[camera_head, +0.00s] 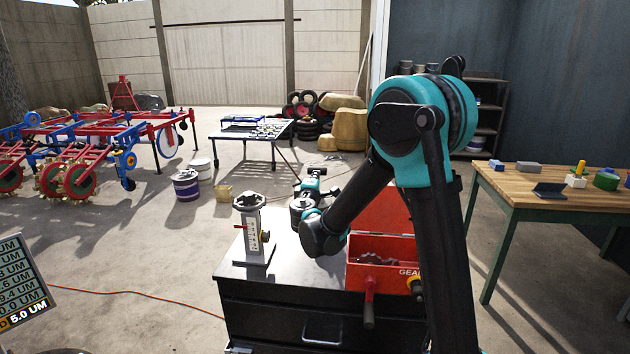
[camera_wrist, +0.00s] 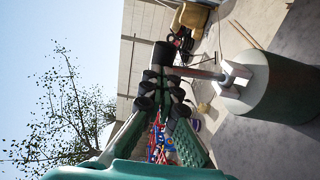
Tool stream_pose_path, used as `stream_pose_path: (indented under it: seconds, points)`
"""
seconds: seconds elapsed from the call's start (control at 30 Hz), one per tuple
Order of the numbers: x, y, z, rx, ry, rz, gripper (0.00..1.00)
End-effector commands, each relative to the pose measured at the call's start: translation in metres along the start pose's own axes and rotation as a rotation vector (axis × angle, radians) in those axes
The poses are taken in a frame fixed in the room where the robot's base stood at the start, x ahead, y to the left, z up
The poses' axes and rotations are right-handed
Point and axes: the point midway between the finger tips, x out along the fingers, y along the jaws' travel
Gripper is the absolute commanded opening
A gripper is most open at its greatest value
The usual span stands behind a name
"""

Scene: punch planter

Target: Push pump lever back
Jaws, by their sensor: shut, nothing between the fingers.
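The pump shows in the wrist view as a grey-green cylinder (camera_wrist: 275,92) at the right, lying sideways in this turned picture. A white bracket on its end carries the pump lever, a grey rod (camera_wrist: 197,73) with a black grip (camera_wrist: 162,54) at its tip. My gripper (camera_wrist: 162,85) is shut and empty. Its fingertips are close by the black grip; whether they touch it I cannot tell. In the head view, the pump (camera_head: 301,206) stands small at the back of the dark bench, partly hidden by my arm, and the lever is hard to make out.
A pale post with a scale (camera_head: 257,236) stands at the bench's left. An open red box marked GEAR (camera_head: 384,262) with a red-handled lever (camera_head: 369,287) sits at the right, partly behind my arm. A wooden table (camera_head: 540,187) stands further right.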

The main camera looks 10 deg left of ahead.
Motion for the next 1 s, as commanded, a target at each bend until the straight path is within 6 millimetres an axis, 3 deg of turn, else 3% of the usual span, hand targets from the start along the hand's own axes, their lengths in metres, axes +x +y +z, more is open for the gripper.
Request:
stream_pose_path:
  seconds: [1.0]
  points:
    - [0.017,0.009,0.001,0.001,-0.001,-0.149,0.00]
